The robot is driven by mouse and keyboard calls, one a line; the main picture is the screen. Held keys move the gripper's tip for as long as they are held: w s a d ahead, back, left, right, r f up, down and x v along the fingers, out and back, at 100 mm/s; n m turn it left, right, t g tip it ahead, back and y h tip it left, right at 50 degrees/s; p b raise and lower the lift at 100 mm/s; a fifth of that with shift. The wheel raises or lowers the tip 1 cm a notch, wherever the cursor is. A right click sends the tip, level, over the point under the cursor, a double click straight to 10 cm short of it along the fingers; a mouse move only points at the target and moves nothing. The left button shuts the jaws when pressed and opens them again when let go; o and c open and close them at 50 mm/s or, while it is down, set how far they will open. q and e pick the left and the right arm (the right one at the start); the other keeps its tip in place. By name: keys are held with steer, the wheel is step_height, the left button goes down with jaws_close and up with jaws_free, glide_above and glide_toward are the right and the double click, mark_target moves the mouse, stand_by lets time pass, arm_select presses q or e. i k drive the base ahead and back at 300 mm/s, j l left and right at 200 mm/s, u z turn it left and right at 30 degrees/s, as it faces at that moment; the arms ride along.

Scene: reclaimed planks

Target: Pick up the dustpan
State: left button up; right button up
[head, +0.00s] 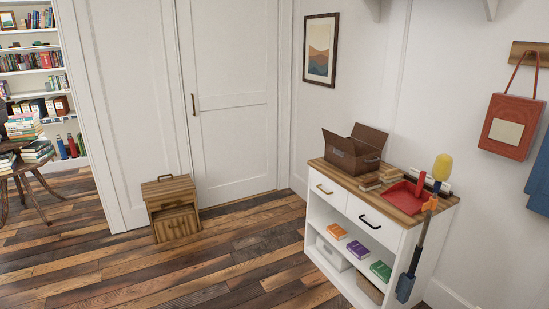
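What looks like the red dustpan (402,197) lies on the wooden top of a white cabinet (359,210), toward its right end. Its short red handle sticks up at the right side. A yellow-headed duster or brush (442,167) stands just behind and right of it. Neither of my grippers shows in the head view, so whether they are open or shut is hidden.
An open brown box (356,152) and small stacked books (369,183) share the cabinet top. A long grey tool with an orange clip and blue end (405,287) hangs or leans at the cabinet's right side. A wooden box (171,207) stands by the door. The plank floor in front is clear.

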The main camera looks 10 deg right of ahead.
mark_target(408, 197)
steer(key=i+z, duration=0.4)
steer(key=i+j+z, duration=0.2)
steer(key=z, duration=0.25)
steer(key=i+j+z, duration=0.6)
steer(key=z, duration=0.2)
